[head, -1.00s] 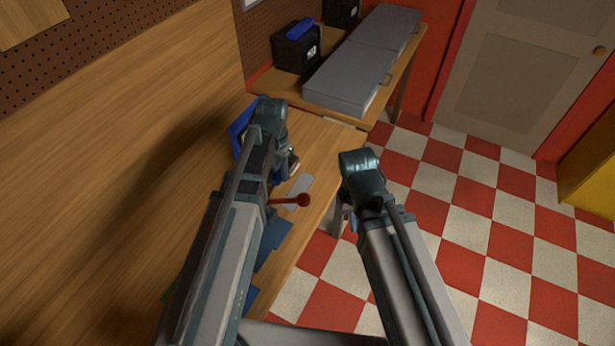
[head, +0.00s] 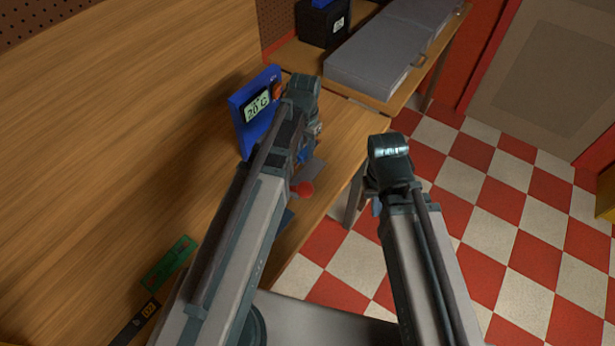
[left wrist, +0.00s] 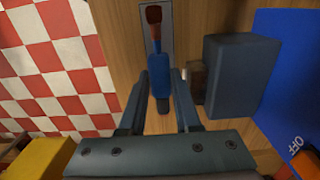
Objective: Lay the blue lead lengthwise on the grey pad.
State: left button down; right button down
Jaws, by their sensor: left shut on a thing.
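The blue lead (left wrist: 160,84) is between the fingers of my left gripper (left wrist: 160,74) in the left wrist view, and the gripper is shut on it. A dark red end (left wrist: 154,28) lines up beyond its blue body, over the grey pad (left wrist: 169,37). I cannot tell whether the lead touches the pad. In the head view the pad (head: 313,170) shows partly beside my left arm, with a bit of blue above it and a red rounded piece (head: 302,189) below it. My right gripper (head: 376,208) hangs beyond the bench edge; its jaws are unclear.
A blue meter (head: 250,138) reading 20 °C stands on the wooden bench left of my left gripper. A dark grey block (left wrist: 238,78) stands close to the gripper in the left wrist view. A green piece (head: 168,262) lies nearer. Grey cases (head: 372,62) sit on the far bench.

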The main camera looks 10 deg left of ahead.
aim_at(305, 177)
pick_arm(q)
notch_tip(305, 177, down, 10)
jog(key=b, duration=1)
jog(key=shift+f, duration=0.1)
jog(key=c, duration=0.6)
grip_release()
